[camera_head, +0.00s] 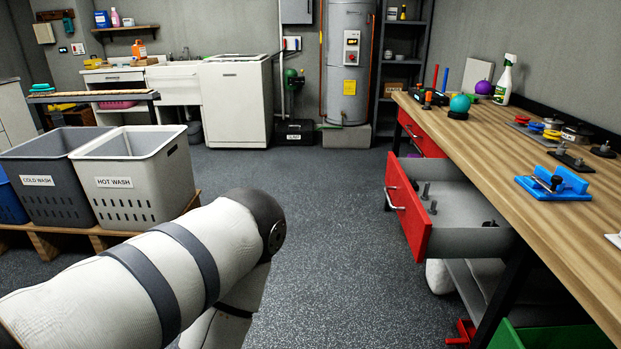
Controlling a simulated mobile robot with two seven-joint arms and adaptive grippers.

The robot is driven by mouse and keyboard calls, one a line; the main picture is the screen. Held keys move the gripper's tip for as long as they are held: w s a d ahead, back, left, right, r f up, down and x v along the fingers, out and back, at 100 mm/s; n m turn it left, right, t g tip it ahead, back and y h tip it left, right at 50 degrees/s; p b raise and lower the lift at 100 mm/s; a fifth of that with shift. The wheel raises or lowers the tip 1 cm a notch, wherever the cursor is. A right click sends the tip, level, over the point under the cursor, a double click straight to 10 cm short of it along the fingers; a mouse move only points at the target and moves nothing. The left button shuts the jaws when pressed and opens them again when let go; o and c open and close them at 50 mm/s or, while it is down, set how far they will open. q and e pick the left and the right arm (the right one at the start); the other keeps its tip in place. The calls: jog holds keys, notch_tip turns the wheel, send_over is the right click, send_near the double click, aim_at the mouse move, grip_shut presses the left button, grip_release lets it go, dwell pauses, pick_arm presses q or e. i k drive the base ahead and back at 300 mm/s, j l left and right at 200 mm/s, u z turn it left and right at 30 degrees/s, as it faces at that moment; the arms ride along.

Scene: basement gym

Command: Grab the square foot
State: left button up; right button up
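Several small grey and dark levelling feet with upright studs lie in an open red-fronted drawer (410,215); one foot (433,208) stands near its front, and a dark piece (489,223) lies at the right. On the workbench, a dark foot with a flat, angular base and a stud (570,159) lies beside a round-based one (603,151). I cannot tell for sure which of these is the square foot. My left arm reaches in from the lower left, bent at the elbow; its gripper is out of view. My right gripper is not in view.
The wooden workbench (505,160) runs along the right, holding a blue fixture (556,184), a spray bottle (505,80) and balls. The open drawer juts into the aisle. Laundry bins (130,180) stand on a pallet at left. The middle floor (335,220) is clear.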

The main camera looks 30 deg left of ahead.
aim_at(415, 186)
jog(key=u, duration=0.25)
jog(key=i+j+z, duration=0.3)
jog(key=i+z, duration=0.15)
jog(key=i+j+z, duration=0.9)
jog(key=j, duration=0.25)
jog(key=k, duration=0.1)
